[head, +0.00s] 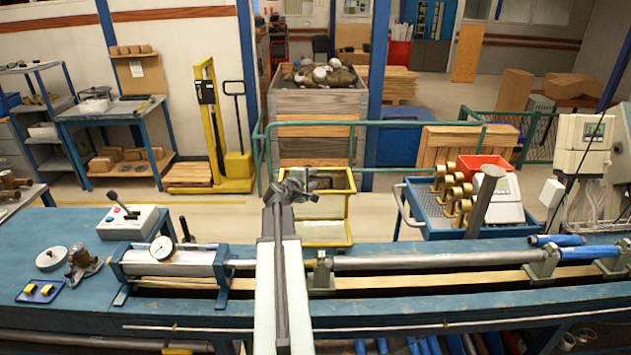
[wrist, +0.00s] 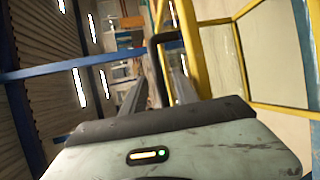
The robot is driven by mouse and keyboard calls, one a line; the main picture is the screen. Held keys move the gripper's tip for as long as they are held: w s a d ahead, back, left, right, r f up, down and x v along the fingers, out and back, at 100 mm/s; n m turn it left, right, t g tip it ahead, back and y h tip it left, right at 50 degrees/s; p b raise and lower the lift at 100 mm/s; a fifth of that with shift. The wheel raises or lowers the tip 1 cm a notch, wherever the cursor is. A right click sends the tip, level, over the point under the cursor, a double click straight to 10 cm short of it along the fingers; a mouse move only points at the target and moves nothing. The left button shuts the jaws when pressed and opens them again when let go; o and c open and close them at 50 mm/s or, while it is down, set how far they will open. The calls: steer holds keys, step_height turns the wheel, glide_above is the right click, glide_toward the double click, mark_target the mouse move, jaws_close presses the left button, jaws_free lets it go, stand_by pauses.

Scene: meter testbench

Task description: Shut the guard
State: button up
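The guard (head: 325,244) appears to be the yellow-framed clear panel standing raised behind the bench's pipe rig. Its yellow frame (wrist: 242,58) fills the right of the wrist view. A dark bar, which looks like its handle (wrist: 154,62), shows ahead of my gripper. My gripper (head: 290,184) is raised above the bench at the panel's upper left corner. In the wrist view its two grey fingers (wrist: 158,85) stand apart with the bar between them. I cannot tell whether they touch it. My arm hides part of the pipe rig.
The blue bench (head: 90,300) runs across the front, with a long metal pipe (head: 430,259) on it. A gauge (head: 162,249) and a control box (head: 128,222) sit at left. A blue trolley (head: 425,205) with brass parts stands right. Green rails (head: 400,124) lie behind.

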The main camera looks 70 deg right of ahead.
steer(key=shift+x, duration=0.9)
jaws_close()
steer(key=shift+a, duration=0.1)
stand_by(0.6)
